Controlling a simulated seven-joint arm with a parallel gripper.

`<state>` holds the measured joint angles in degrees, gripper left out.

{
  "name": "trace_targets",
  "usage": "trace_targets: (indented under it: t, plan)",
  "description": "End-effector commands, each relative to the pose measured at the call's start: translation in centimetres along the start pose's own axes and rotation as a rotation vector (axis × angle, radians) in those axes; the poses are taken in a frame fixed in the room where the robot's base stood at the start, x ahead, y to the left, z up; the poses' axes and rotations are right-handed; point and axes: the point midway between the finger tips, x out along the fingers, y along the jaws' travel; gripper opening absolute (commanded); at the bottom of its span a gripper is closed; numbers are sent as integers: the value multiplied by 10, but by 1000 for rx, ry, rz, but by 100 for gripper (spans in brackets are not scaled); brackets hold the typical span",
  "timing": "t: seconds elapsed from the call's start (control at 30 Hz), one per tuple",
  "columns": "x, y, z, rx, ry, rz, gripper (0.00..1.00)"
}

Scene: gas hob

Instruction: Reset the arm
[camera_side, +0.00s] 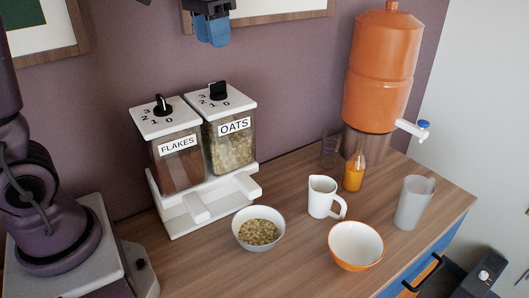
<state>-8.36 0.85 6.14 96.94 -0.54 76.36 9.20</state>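My gripper (212,32) hangs at the top edge of the view, in front of the wall and above the dispensers. Its fingers look blue and overlap from this side, so the gap between them does not show. I see nothing hanging below them. My arm's base and lower links are at the left; the rest of the arm is out of frame. Below my gripper stand the FLAKES dispenser (175,160) and the OATS dispenser (230,150), each with a black knob on its white lid. They sit on a white stand (185,222).
A white bowl holding oats (258,229), a white jug (322,195), an orange bowl (356,246), a bottle of orange liquid (354,170), a clear glass (331,150) and a frosted cup (413,202) stand on the wooden counter (300,262). An orange tap container (380,75) is behind. No gas hob shows.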

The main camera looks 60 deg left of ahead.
Motion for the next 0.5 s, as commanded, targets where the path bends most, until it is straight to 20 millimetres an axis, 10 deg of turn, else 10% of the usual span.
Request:
trace_targets:
  t: [0.5]
  plan:
    - [47, 68, 148, 63, 341, 31, 36]
